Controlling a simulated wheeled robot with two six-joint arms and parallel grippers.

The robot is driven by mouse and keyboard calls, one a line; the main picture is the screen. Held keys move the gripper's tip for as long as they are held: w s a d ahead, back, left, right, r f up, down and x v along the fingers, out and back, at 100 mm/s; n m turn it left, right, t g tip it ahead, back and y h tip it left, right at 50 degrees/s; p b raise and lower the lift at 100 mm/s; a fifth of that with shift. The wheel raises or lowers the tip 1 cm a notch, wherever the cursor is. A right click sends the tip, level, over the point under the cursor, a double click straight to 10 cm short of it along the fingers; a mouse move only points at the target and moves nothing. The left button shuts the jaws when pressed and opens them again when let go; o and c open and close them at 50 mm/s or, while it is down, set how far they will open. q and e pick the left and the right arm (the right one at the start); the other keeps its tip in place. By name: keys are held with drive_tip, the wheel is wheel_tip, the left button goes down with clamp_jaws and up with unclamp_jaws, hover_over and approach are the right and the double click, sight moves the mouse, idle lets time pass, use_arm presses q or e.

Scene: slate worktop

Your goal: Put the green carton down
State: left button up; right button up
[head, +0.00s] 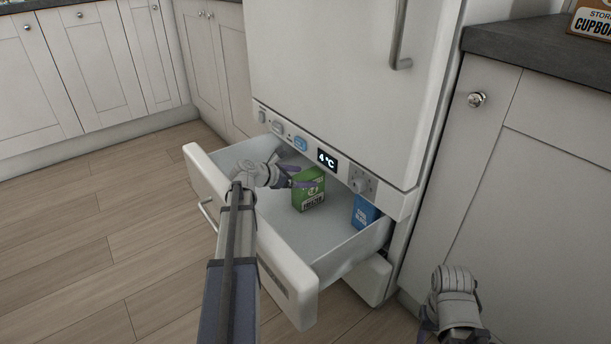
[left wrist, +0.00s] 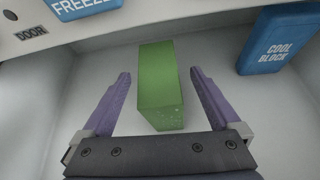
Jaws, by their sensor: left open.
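The green carton (head: 309,189) stands on the floor of the open drawer (head: 288,288) under the fridge door. It also shows in the left wrist view (left wrist: 160,80), between the two purple fingers. My left gripper (head: 298,177) is open around the carton's near end; in the left wrist view (left wrist: 158,92) there is a gap on each side of it. In the head view the gripper partly covers the carton's left side. My right gripper (head: 448,330) is low at the right, away from the drawer, and its fingers are mostly cut off or hidden.
A blue cool block (head: 365,212) stands in the drawer right of the carton and also shows in the left wrist view (left wrist: 278,38). The fridge's control panel (head: 320,158) overhangs the drawer's back. A cupboard (head: 490,190) stands at the right. The drawer floor in front of the carton is clear.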

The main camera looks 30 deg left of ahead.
use_arm(q)
drive_tip(key=p+v, duration=0.4)
drive_tip(key=v, duration=0.6)
drive_tip(key=shift+s, duration=0.1)
